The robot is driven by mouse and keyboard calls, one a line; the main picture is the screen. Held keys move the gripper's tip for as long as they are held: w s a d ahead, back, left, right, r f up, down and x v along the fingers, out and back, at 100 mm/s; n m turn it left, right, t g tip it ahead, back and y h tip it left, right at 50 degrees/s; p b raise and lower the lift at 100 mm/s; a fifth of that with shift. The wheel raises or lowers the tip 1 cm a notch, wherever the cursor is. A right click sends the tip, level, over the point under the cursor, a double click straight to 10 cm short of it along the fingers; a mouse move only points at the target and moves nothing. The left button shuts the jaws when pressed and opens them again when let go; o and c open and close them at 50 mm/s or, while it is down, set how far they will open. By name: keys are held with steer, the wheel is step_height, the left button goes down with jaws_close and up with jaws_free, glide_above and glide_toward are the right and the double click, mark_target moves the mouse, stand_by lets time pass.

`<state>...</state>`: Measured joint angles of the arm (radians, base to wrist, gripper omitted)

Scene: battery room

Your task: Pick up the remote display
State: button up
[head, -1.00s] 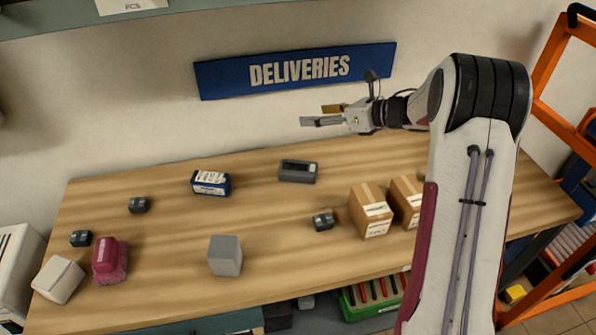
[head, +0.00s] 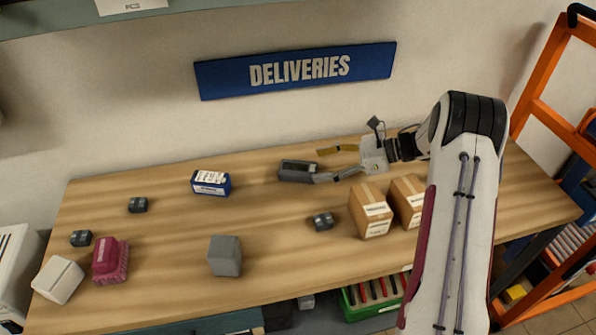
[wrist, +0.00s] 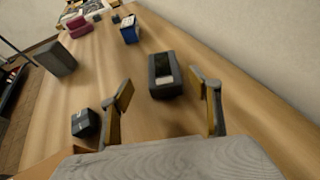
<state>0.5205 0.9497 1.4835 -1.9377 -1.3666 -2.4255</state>
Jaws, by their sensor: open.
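The remote display is most likely the dark grey box with a small screen on its top (head: 298,171), lying on the wooden table near the wall. It also shows in the wrist view (wrist: 165,76), ahead of my gripper and between the lines of its two fingers. My gripper (head: 326,165) is open and empty, just right of the box, with its fingers pointing left towards it. In the wrist view the fingers (wrist: 166,101) are spread wide. In the head view one fingertip overlaps the box's right end; I cannot tell whether it touches.
Two cardboard boxes (head: 370,211) stand in front of my gripper. A small dark block (head: 322,221) lies left of them. A blue-and-white box (head: 210,183), a grey cube (head: 225,256) and a maroon object (head: 110,260) stand further left. The wall is close behind the table.

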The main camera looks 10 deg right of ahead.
mark_target(300, 167)
steer(key=shift+x, duration=1.3)
steer(key=shift+w+x, duration=0.15)
steer(key=shift+x, duration=1.15)
steer(key=shift+w+x, duration=0.1)
steer(key=shift+x, duration=1.25)
steer(key=shift+d, duration=0.1)
steer(key=c, duration=1.3)
